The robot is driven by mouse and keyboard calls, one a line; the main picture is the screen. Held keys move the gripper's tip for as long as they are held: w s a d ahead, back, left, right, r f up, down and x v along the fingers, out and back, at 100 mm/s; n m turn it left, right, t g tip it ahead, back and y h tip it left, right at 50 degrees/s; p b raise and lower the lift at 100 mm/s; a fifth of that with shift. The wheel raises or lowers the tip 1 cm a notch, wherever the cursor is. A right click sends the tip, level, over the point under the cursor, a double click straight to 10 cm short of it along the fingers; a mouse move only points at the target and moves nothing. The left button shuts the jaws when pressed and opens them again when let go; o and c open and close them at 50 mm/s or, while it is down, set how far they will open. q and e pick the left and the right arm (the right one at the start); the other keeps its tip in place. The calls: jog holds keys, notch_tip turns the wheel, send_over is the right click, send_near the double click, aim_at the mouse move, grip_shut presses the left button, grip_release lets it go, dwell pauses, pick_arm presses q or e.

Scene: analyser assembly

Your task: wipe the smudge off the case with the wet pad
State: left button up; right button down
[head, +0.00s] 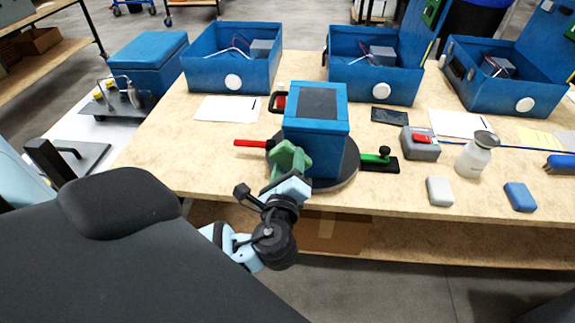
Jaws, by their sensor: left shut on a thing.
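The blue case (330,130) stands upright on a dark round turntable (347,171) in the middle of the table, with a dark panel on top. I cannot make out a smudge on its visible faces. My left gripper (290,163) is at the lower left of the case's front. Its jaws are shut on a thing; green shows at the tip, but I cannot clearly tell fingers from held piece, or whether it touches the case. A white pad (440,191) and a blue pad (520,197) lie at the front right; neither shows as wet. My right gripper is out of view.
A red handle (250,143) and a green-handled clamp (379,160) flank the turntable. A grey box with a red top (420,143) and a white bottle (475,154) stand to the right. Several open blue cases line the back. The table's front left is clear.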

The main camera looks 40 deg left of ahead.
aim_at(307, 163)
pick_arm(q)
jog(key=shift+x, duration=0.8)
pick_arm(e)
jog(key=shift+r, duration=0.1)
pick_arm(q)
jog(key=shift+w+d+p, duration=0.2)
jog(key=shift+w+d, duration=0.3)
jog(key=shift+d, duration=0.4)
jog(key=shift+w+d+p, duration=0.2)
jog(key=shift+w+d, duration=0.25)
jog(key=shift+d, duration=0.4)
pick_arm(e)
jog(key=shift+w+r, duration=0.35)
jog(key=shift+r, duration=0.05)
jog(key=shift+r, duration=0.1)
pick_arm(q)
jog(key=shift+w+a+r, duration=0.1)
jog(key=shift+w, duration=0.05)
jog(key=shift+s+a+p, duration=0.6)
jog(key=shift+s+a, duration=0.05)
jog(key=shift+a, duration=0.25)
jog(key=shift+s+a, duration=0.5)
jog(key=shift+a, duration=0.3)
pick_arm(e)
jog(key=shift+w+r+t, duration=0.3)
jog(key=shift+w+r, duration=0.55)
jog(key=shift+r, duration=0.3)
pick_arm(q)
jog(key=shift+d, duration=0.1)
